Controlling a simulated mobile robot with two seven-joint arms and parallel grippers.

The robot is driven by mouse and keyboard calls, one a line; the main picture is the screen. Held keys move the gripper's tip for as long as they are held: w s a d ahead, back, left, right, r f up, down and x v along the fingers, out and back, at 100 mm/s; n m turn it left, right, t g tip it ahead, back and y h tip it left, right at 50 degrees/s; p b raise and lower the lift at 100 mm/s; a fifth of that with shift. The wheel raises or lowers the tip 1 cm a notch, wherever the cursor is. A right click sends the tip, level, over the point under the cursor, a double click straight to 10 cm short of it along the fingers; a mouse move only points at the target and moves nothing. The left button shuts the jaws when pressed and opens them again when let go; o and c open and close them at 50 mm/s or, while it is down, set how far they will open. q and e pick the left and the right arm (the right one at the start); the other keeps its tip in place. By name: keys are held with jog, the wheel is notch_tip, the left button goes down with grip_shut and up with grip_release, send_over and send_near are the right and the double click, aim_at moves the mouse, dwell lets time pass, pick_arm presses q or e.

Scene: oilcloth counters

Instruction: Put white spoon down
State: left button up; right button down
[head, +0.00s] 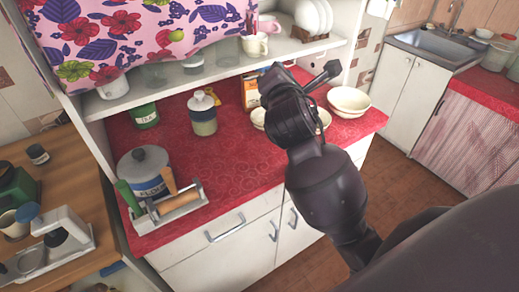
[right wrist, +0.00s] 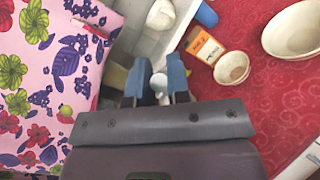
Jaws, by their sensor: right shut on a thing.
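My right gripper (right wrist: 156,84) is shut on the white spoon (right wrist: 158,81). In the right wrist view only a small pale rounded part of the spoon shows between the two blue-grey fingertips; the rest is hidden. In the head view my right arm reaches in from the lower right over the red counter (head: 245,158), with its hand near the shelf edge. The spoon cannot be made out there. My left gripper is in neither view.
A cream bowl (head: 349,101) stands right of my arm, with smaller bowls partly hidden behind it. An orange carton (head: 250,92), a jar (head: 203,117), a green tin (head: 145,116) and a flour pot (head: 144,170) stand further left. The counter's front middle is clear.

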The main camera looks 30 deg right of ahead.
jog(key=shift+a+f, duration=0.1)
jog(key=shift+f, duration=0.15)
jog(key=shift+f+b, duration=2.6)
jog(key=shift+f, duration=7.3)
jog(key=c, duration=1.5)
grip_release()
jog(key=shift+f, duration=0.15)
jog(key=shift+c, duration=0.2)
jog(key=o, duration=0.4)
jog(key=shift+o, duration=0.2)
